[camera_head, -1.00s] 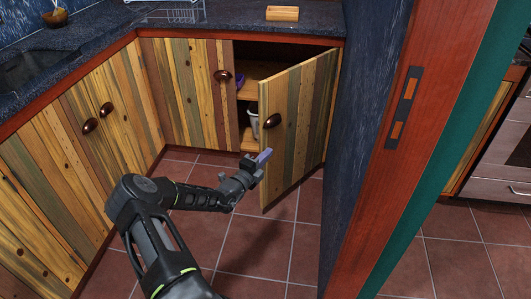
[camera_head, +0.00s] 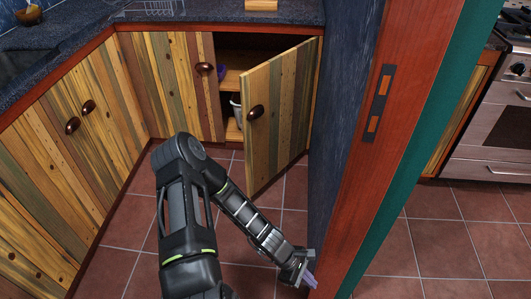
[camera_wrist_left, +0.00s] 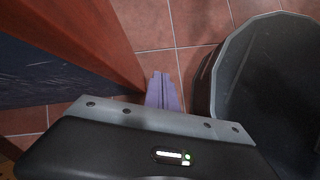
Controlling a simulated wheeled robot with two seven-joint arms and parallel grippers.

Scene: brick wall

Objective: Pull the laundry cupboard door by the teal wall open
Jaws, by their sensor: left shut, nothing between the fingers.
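The laundry cupboard door (camera_head: 283,112) is a striped wooden panel with a dark oval knob (camera_head: 256,112). It stands partly open, swung out from its hinge side at the right, near the dark blue wall end. Shelves with a light cup-like item (camera_head: 236,108) show in the gap. My left gripper (camera_head: 309,280) is low over the floor, in front of the door and apart from it, close to the red door frame. Its lilac fingers are together and empty in the left wrist view (camera_wrist_left: 162,92). My right gripper is in neither view.
The red door frame (camera_head: 375,170) and teal wall edge (camera_head: 420,140) stand just right of my left gripper. Closed striped cupboards (camera_head: 70,130) line the left under a dark counter (camera_head: 70,50). An oven (camera_head: 500,130) is at far right. Tiled floor is open below the door.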

